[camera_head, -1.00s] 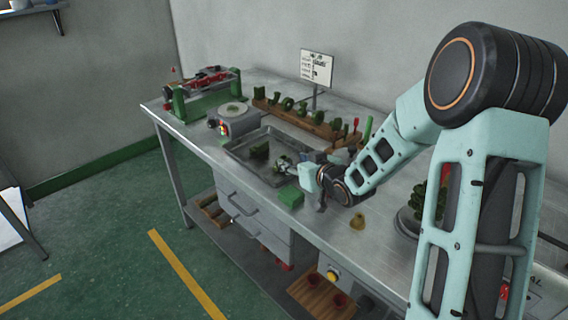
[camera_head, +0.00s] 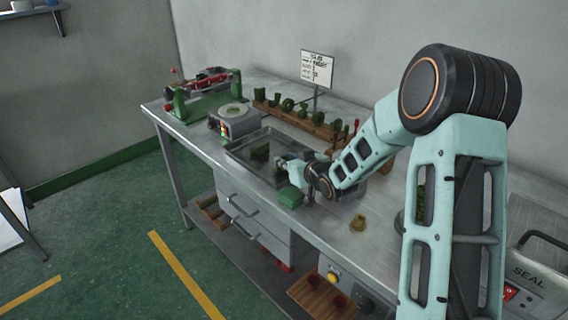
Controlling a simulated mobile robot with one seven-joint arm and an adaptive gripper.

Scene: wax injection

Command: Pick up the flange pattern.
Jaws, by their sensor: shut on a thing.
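My gripper (camera_head: 284,161) is at the front right part of the shallow metal tray (camera_head: 236,156) on the bench. It is shut on a small dark green piece, which I take to be the flange pattern. The piece is mostly hidden by the fingers, and its shape and any gap to the tray floor are too small to tell. Another dark green block (camera_head: 260,152) lies in the tray, left of my gripper.
A bright green block (camera_head: 291,196) sits just in front of my gripper. A wooden rack (camera_head: 300,120) with several green patterns runs behind the tray. A grey device (camera_head: 235,121) is at left.

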